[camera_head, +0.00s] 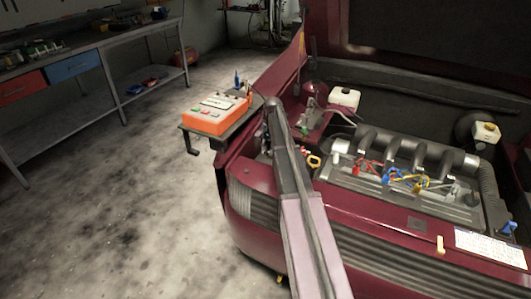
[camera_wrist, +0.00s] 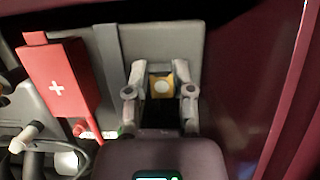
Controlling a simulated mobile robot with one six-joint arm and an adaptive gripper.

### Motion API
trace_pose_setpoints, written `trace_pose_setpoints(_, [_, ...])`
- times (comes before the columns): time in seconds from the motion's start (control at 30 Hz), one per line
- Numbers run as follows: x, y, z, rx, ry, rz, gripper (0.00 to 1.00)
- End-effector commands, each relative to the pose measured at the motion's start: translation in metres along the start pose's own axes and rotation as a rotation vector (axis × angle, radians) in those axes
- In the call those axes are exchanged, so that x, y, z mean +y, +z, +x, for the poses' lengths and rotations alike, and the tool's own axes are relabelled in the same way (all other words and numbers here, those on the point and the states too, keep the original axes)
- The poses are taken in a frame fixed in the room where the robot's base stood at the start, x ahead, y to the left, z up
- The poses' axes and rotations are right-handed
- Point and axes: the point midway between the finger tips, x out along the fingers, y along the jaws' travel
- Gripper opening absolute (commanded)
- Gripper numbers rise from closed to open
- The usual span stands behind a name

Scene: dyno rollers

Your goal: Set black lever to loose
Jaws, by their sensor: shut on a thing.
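In the wrist view, my gripper (camera_wrist: 160,72) is shut on a small dark piece with a yellow-orange face and a pale round spot (camera_wrist: 161,86). I take it to be the black lever, but its full shape and any marking for loose are hidden between the fingers. The fingers stand over a grey box top, right of a red block with a white plus sign (camera_wrist: 57,82). In the head view, my arm reaches into the left side of the car's engine bay and hides my gripper and the lever.
The dark red car body (camera_wrist: 290,75) rises close on the right in the wrist view. An orange device (camera_head: 217,115) rests on a small stand left of the car. The engine (camera_head: 400,170) with coloured wires lies to the right. The floor at left is clear.

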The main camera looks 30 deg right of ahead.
Motion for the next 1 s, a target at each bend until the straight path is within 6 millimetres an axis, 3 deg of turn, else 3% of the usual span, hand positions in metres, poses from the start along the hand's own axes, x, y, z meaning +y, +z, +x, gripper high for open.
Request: trace_pose_setpoints(1.0, [0.0035,-0.0034,-0.0013,-0.113,0.008,0.003,0.00])
